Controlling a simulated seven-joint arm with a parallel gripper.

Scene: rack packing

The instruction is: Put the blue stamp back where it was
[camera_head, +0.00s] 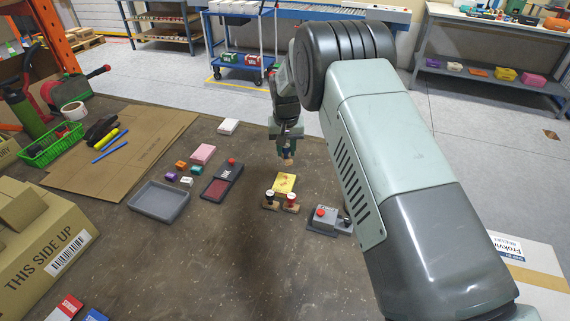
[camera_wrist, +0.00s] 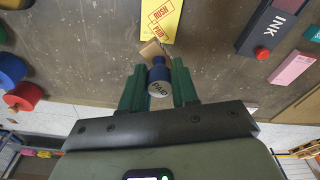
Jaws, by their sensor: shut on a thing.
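My gripper (camera_wrist: 157,90) has dark green fingers shut on the blue stamp (camera_wrist: 158,72). Its round top reads PAID, and its tan base points away from the wrist camera. In the head view, my gripper (camera_head: 286,146) hangs beyond the yellow card (camera_head: 285,182), and the stamp's tan base (camera_head: 288,162) shows below it. The card also shows in the wrist view (camera_wrist: 160,12), with RUSH and PAID printed in red. The stamp's base appears close to the card's edge; I cannot tell its height above the table.
A black-topped stamp (camera_head: 270,197) and a red-topped stamp (camera_head: 291,199) stand at the card's near edge. The ink pad (camera_head: 218,189) lies left, a grey tray (camera_head: 160,201) farther left, and a grey device with a red knob (camera_head: 326,217) right.

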